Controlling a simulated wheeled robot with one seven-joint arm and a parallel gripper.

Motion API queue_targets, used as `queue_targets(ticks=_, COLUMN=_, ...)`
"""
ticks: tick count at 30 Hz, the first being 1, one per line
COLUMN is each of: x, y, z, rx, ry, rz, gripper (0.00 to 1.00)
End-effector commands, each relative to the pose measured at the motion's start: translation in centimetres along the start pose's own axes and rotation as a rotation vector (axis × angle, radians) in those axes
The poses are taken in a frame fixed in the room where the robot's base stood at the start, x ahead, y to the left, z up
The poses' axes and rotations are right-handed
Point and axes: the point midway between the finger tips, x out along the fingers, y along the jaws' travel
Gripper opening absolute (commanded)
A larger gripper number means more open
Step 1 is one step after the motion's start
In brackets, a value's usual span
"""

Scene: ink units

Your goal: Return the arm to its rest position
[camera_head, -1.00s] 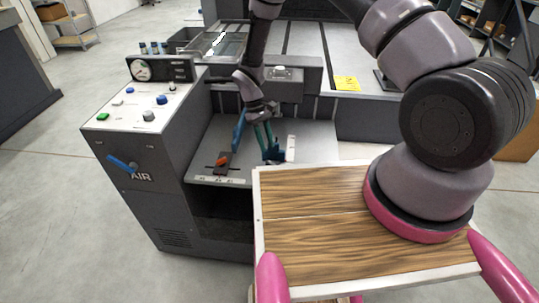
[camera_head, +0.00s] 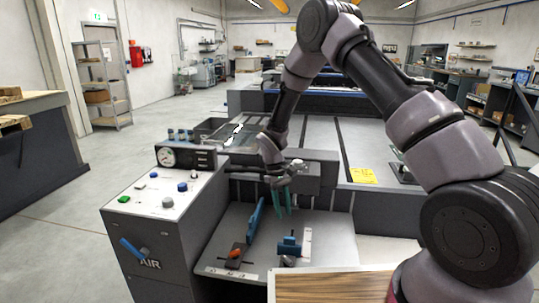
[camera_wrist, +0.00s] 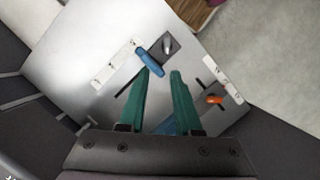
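My arm reaches from the lower right of the head view over the machine. My gripper (camera_head: 283,212) hangs above the grey work plate with its fingers pointing down. In the wrist view its two green fingers (camera_wrist: 160,90) stand apart with nothing between them. A blue clamp piece (camera_head: 289,245) sits on the plate below and right of the fingers; it also shows in the wrist view (camera_wrist: 149,63). A blue upright lever (camera_head: 255,222) and an orange knob (camera_head: 235,254) are to the left.
A control box with a gauge (camera_head: 167,157), buttons and a blue AIR lever (camera_head: 133,248) stands at the left. The machine bed (camera_head: 305,135) with a yellow label (camera_head: 362,175) lies behind. A wooden top (camera_head: 330,287) is in front.

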Motion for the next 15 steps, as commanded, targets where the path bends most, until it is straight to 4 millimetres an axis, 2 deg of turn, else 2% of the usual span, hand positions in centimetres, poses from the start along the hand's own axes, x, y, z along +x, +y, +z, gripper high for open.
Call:
queue_targets(ticks=1, x=-3.1, y=1.0, z=0.6, rx=0.036, ry=0.041, rz=-0.007, gripper=0.33)
queue_targets(ticks=6, x=-11.8, y=4.0, z=4.1, rx=0.159, ry=0.161, rz=-0.037, gripper=0.33)
queue_targets(ticks=11, x=-18.7, y=6.3, z=8.7, rx=0.276, ry=0.274, rz=-0.068, gripper=0.33)
queue_targets(ticks=15, x=-23.7, y=7.9, z=13.4, rx=0.376, ry=0.375, rz=-0.097, gripper=0.33)
